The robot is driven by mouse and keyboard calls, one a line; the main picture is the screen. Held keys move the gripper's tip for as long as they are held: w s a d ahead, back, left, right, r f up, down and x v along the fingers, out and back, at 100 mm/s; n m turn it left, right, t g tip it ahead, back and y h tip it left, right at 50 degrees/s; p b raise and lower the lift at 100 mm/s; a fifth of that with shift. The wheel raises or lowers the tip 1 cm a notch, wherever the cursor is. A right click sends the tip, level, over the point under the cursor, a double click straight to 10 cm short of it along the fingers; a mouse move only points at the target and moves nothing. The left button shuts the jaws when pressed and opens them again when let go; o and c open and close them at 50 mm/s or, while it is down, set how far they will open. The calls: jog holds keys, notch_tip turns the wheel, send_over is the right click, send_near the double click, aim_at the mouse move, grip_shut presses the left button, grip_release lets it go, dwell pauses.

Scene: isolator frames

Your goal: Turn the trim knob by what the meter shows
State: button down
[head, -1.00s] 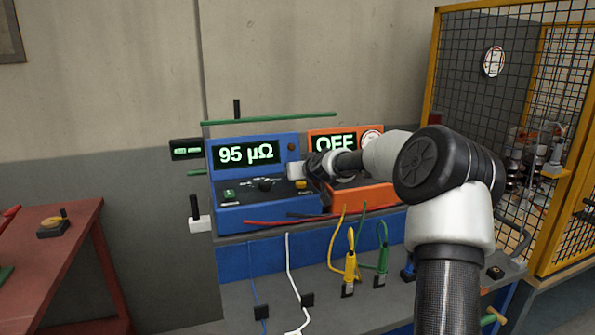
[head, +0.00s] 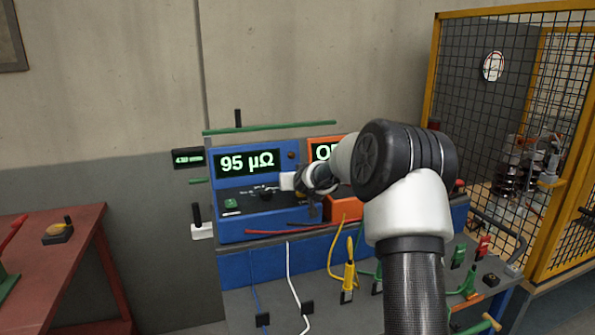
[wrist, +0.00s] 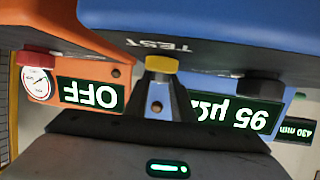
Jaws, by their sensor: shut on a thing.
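The blue meter (head: 225,170) stands on the bench, its green display (head: 247,163) reading 95 µΩ; the same display is upside down in the wrist view (wrist: 238,113). A black knob (head: 265,195) is on its front panel, also in the wrist view (wrist: 262,86). A yellow knob (wrist: 162,63) sits near the word TEST. My gripper (wrist: 160,76) is shut on the yellow knob, its fingertips at the knob's base. In the head view my gripper (head: 290,182) is at the panel's right side and largely covers this knob.
An orange unit (wrist: 75,65) reading OFF stands right beside the meter, with a red knob (wrist: 36,60) and round dial. A small readout (wrist: 297,131) shows 430 mm. Leads and clips (head: 349,277) lie on the bench below. A yellow-framed mesh cage (head: 505,100) stands at right.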

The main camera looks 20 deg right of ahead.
jog(key=m+h+p, duration=0.1)
jog(key=p, duration=0.2)
jog(key=r+m+h+p, duration=0.1)
jog(key=p, duration=0.3)
jog(key=shift+a+g+h, duration=0.4)
jog(key=p, duration=0.2)
jog(key=m+h+p, duration=0.1)
jog(key=p, duration=0.1)
jog(key=shift+w+f+m+g, duration=0.1)
jog(key=shift+f+m+g, duration=0.1)
jog(key=shift+m+g, duration=0.1)
jog(key=shift+f+p, duration=0.1)
jog(key=shift+p, duration=0.25)
jog(key=shift+f+m+h, duration=0.2)
jog(key=shift+m+h, duration=0.1)
jog(key=shift+h, duration=0.1)
jog(key=c, duration=1.5)
grip_release()
